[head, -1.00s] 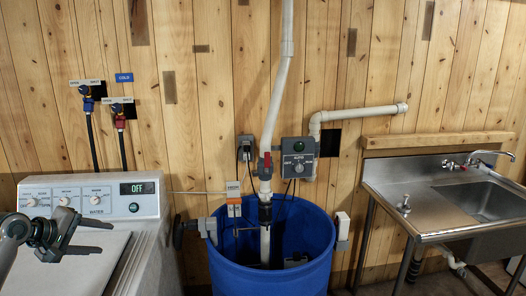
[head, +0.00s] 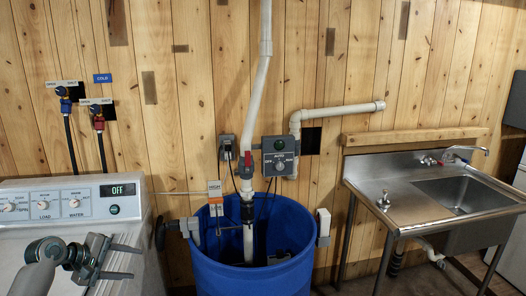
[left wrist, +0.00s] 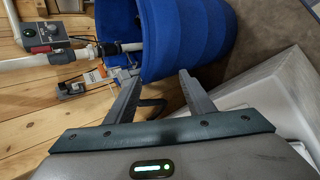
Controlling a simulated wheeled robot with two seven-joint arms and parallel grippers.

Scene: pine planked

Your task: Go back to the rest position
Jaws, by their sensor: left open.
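My left gripper (head: 124,261) is at the lower left of the head view, above the top of the washing machine (head: 150,262). Its two fingers are apart with nothing between them. In the left wrist view the open fingers (left wrist: 155,97) point toward the blue barrel (left wrist: 185,35), which is apart from them. My right gripper is in neither view.
The blue barrel (head: 225,279) with a white pipe (head: 257,95) stands right of the washer. A grey control box (head: 279,157) and red and blue taps (head: 97,122) are on the plank wall. A steel sink (head: 385,204) stands at right.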

